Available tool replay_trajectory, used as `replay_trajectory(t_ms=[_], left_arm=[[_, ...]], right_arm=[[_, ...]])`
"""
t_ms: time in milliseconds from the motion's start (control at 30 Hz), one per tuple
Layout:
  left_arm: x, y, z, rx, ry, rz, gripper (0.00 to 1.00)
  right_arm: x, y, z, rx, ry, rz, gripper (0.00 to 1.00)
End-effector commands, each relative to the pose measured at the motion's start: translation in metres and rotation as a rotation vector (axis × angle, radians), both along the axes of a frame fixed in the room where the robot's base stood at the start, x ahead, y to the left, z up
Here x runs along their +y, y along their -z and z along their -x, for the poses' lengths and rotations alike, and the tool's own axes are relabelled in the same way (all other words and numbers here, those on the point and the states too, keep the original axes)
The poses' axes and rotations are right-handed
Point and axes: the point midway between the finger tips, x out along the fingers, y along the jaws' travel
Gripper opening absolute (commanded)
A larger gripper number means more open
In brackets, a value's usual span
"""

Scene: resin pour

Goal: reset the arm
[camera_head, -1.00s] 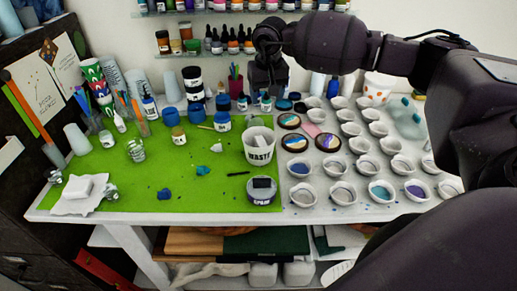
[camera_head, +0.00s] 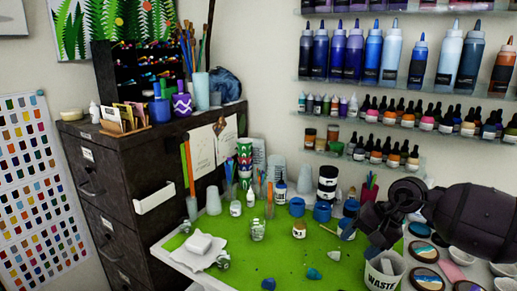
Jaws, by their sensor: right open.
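My right arm comes in from the right, dark grey. The fingertips are dark and hard to make out. My left gripper is not in view.
The green mat (camera_head: 255,258) holds jars, cups and small coloured lumps. White cups and round coasters (camera_head: 425,279) lie at the right. A dark cabinet (camera_head: 128,205) stands left. Shelves of bottles (camera_head: 375,50) line the back wall. Free air lies above the mat.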

Motion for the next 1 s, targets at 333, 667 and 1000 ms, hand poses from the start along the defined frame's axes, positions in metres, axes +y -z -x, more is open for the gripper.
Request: replay_trajectory(t_ms=[333, 667, 1000], left_arm=[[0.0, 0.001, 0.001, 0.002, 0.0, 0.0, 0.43], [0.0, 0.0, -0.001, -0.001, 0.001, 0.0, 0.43], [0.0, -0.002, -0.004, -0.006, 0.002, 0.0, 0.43]], right_arm=[[0.135, -0.012, 0.05, 0.367, 0.46, -0.907, 0.63], [0.132, -0.047, 0.061, 0.962, 1.025, -1.686, 0.63], [0.047, -0.004, 0.083, -1.446, -1.422, 2.091, 0.63]])
